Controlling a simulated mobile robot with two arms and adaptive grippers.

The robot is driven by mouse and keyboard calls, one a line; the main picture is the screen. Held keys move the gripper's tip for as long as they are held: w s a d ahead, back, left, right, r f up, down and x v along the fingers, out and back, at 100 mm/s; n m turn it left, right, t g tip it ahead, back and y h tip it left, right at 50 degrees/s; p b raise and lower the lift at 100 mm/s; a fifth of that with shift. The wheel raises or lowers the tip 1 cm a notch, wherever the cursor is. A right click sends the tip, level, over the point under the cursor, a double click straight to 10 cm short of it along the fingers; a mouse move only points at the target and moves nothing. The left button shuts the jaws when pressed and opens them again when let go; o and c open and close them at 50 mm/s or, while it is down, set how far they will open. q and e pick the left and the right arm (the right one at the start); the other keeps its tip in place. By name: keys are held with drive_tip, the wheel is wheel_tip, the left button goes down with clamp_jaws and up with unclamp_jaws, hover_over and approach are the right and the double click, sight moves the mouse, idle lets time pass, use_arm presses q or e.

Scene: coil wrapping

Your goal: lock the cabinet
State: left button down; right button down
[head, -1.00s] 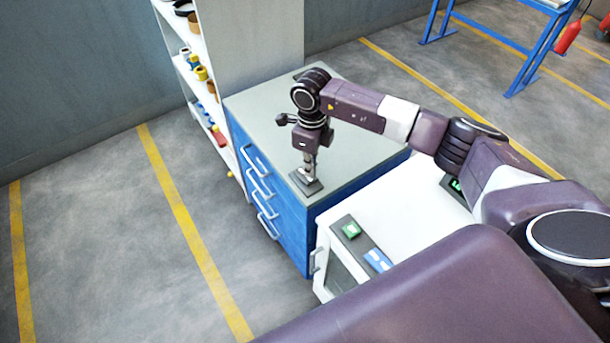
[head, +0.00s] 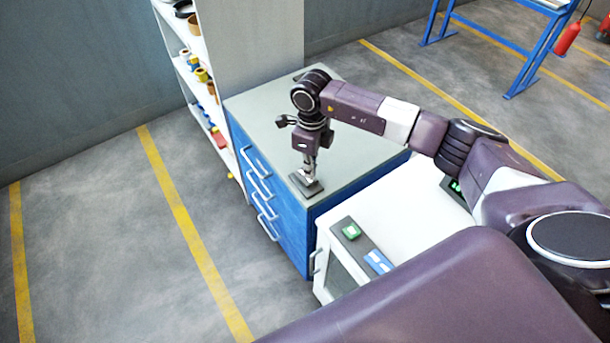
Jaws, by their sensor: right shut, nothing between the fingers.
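The blue cabinet (head: 290,232) with a grey-green top and several silver drawer handles stands in the middle of the head view. A small dark plate with a light part on it, likely the lock (head: 306,184), sits at the front corner of the top. My right gripper (head: 310,174) points down over this plate with its fingers shut and nothing held. Its tips are at or just above the plate; I cannot tell whether they touch. The fingers partly hide the middle of the plate. All drawers look closed. My left gripper is not in view.
A white unit (head: 400,215) with a green button (head: 351,231) adjoins the cabinet on the right. A shelf (head: 197,85) with tapes and coils stands behind it. A blue-framed bench (head: 520,50) is at the back right. The floor at left is clear.

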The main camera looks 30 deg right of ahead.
sight(310, 181)
drive_tip(key=shift+f+b, duration=1.15)
drive_tip(key=shift+f, duration=0.2)
idle(0.7)
drive_tip(key=shift+r, duration=0.1)
drive_tip(key=shift+r+p, duration=2.1)
drive_tip(key=shift+r, duration=1.4)
drive_tip(key=shift+f, duration=0.1)
